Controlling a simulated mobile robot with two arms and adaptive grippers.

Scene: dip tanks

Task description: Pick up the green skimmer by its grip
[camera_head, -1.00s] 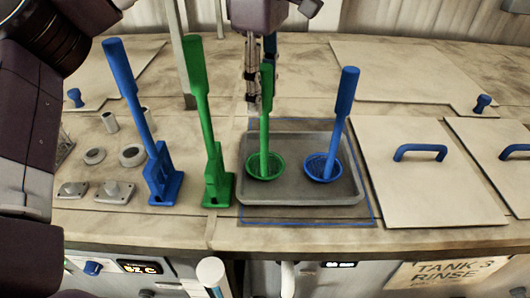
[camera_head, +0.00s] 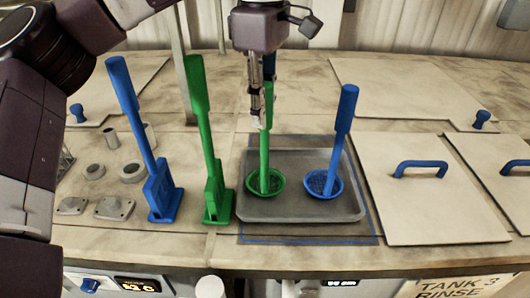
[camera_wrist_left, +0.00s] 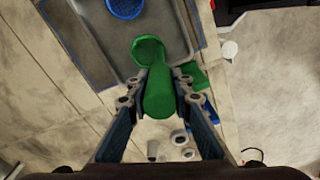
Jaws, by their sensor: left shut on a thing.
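The green skimmer (camera_head: 265,182) stands upright with its round bowl in the grey tray (camera_head: 300,210). My left gripper (camera_head: 261,118) comes down from above at its handle. In the left wrist view the fingers (camera_wrist_left: 160,77) are on both sides of the green grip (camera_wrist_left: 160,98) and shut on it. The bowl (camera_wrist_left: 149,48) shows beyond the fingertips, over the tray. The fingers hide part of the handle in the head view. My right gripper is not in view.
A blue skimmer (camera_head: 322,183) leans in the same tray, to the right. Left of the tray stand a tall green tool (camera_head: 207,135) and a tall blue tool (camera_head: 140,125) in holders. A lid with a blue handle (camera_head: 420,168) lies to the right.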

